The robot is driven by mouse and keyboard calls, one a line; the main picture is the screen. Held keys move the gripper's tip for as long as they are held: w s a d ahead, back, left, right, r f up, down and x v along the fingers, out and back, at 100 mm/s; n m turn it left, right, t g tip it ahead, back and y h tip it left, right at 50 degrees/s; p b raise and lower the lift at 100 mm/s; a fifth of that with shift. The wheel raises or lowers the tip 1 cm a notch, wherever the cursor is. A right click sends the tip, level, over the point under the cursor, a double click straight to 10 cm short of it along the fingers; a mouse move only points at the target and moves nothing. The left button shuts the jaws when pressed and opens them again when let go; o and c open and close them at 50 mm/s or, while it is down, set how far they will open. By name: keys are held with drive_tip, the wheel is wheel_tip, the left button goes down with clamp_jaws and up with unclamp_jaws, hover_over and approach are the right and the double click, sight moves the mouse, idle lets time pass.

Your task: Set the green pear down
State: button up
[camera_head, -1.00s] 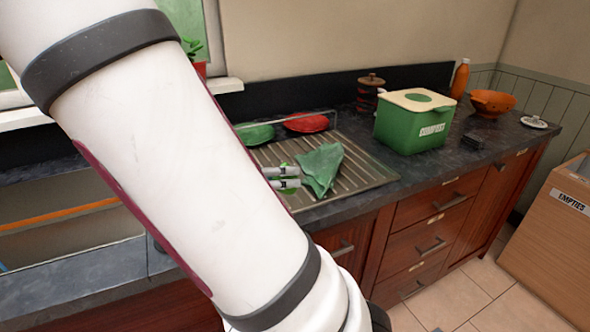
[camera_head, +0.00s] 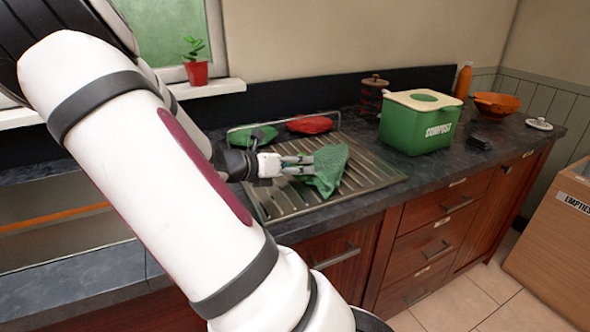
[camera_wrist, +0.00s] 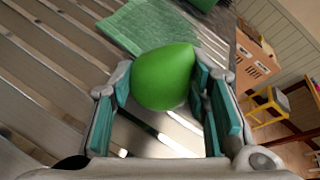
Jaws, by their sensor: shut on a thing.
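The green pear (camera_wrist: 160,70) sits between the teal-padded fingers of my gripper (camera_wrist: 165,92) in the wrist view. My gripper is shut on it. In the head view my gripper (camera_head: 302,165) is over the ribbed metal draining board (camera_head: 285,206), beside a crumpled green cloth (camera_head: 328,172). The pear is hard to make out there. The cloth also shows in the wrist view (camera_wrist: 148,24), just beyond the pear. I cannot tell whether the pear touches the board.
A green compost bin (camera_head: 412,130) stands right of the draining board. A red item (camera_head: 310,125) and a green item (camera_head: 255,136) lie at its back. The board's front is bare.

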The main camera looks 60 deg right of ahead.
drive_tip(key=shift+f, duration=0.25)
drive_tip(key=shift+s+f, duration=0.1)
drive_tip(key=shift+f, duration=0.05)
drive_tip(key=o, duration=1.3)
